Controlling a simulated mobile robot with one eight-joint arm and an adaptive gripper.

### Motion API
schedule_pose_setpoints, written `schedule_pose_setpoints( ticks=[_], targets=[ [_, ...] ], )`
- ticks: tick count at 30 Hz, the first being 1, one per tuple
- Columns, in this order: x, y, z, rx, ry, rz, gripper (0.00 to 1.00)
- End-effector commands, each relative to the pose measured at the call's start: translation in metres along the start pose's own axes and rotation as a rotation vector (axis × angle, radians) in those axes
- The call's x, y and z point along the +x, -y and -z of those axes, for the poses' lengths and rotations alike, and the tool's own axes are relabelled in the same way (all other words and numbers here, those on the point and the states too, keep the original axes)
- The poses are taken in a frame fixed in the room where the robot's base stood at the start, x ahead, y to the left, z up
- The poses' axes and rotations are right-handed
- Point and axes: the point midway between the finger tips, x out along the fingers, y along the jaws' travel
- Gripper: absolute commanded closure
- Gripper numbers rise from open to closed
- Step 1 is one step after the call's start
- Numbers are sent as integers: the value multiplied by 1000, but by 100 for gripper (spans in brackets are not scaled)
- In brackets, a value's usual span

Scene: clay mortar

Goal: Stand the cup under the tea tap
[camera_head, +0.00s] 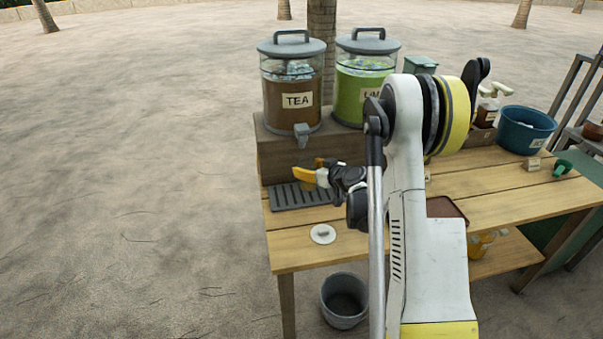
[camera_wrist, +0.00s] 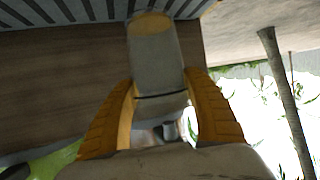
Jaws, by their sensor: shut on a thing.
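My gripper (camera_head: 308,170) reaches in from the right, just below the tea tap (camera_head: 302,131) and above the slatted drip tray (camera_head: 290,197). In the wrist view its yellow fingers (camera_wrist: 162,95) are shut on the cup (camera_wrist: 157,68), a grey, roughly cylindrical thing with an amber round end toward the tray slats (camera_wrist: 75,10). In the head view I cannot make the cup out behind the fingers. I cannot tell whether it touches the tray. The tap is on the tea dispenser (camera_head: 290,95), a clear jar of brown liquid labelled TEA.
A second dispenser (camera_head: 360,95) of green liquid stands to the right on the same wooden block (camera_head: 275,150). A small white disc (camera_head: 323,234) lies on the tabletop in front of the tray. A blue tub (camera_head: 525,130) stands at the right. A grey bucket (camera_head: 344,300) is below.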

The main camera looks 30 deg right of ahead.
Motion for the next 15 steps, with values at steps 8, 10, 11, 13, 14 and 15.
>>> schedule_pose_setpoints(
  ticks=[8, 10, 11, 13, 14, 15],
  targets=[
    [27, 0, 11, 0, 0, 1, 77],
    [35, 1, 12, 0, 0, 1, 77],
    [36, 0, 4, 1, 0, 0, 77],
    [41, 0, -9, 1, 0, 0, 77],
    [43, 0, -14, 1, 0, 0, 77],
    [45, 0, -19, 1, 0, 0, 77]
  ],
)
